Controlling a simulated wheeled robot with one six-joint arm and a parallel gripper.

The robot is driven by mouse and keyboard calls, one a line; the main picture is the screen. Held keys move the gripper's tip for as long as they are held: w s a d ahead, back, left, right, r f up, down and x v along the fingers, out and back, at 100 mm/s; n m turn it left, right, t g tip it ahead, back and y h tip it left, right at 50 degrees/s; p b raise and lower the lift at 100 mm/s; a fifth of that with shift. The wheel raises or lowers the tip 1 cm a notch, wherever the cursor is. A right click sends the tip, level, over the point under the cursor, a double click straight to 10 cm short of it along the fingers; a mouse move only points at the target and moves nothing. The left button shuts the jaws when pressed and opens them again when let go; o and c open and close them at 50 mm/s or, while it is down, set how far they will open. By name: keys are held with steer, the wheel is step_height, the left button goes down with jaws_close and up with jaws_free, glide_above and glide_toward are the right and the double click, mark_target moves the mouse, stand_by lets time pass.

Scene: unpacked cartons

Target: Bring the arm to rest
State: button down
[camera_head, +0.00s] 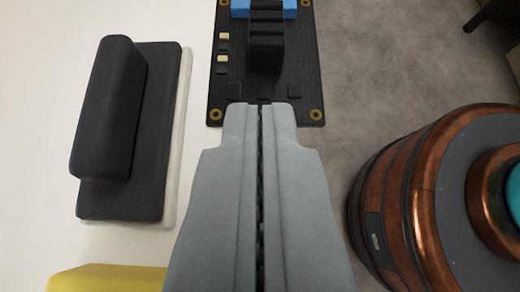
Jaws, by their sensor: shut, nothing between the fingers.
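My gripper (261,106) fills the lower middle of the view. Its two grey fingers point up the picture and lie side by side with only a thin dark seam between them. It is shut and holds nothing. The fingertips overlap the near edge of a black board in the picture; I cannot tell whether they touch it.
The black board (290,88) has brass corner rings, with a blue piece (288,8) at its top. A dark padded block (108,110) is at left on a white surface (45,130), with a yellow object (105,279) below. A copper-brown barrel-like object (400,190) stands right. Grey floor (375,70) is clear.

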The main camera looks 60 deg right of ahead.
steer(key=s+a, duration=0.2)
steer(key=a, duration=0.1)
steer(key=s+a, duration=0.1)
steer(key=shift+a, duration=0.15)
steer(key=d+r+n+t+y, duration=0.1)
steer(key=d+r+n+y, duration=0.3)
steer(key=d, duration=0.6)
steer(key=d+r+n+y, duration=0.2)
steer(key=d+r+y, duration=0.4)
steer(key=d, duration=0.5)
steer(key=s+d+r+n+t, duration=0.5)
steer(key=s+d+r+t, duration=0.5)
steer(key=s+d+r, duration=0.3)
step_height(320, 180, up, 5)
steer(key=shift+s+d+f+h, duration=0.2)
steer(key=shift+s+d+h, duration=0.2)
steer(key=shift+d, duration=0.6)
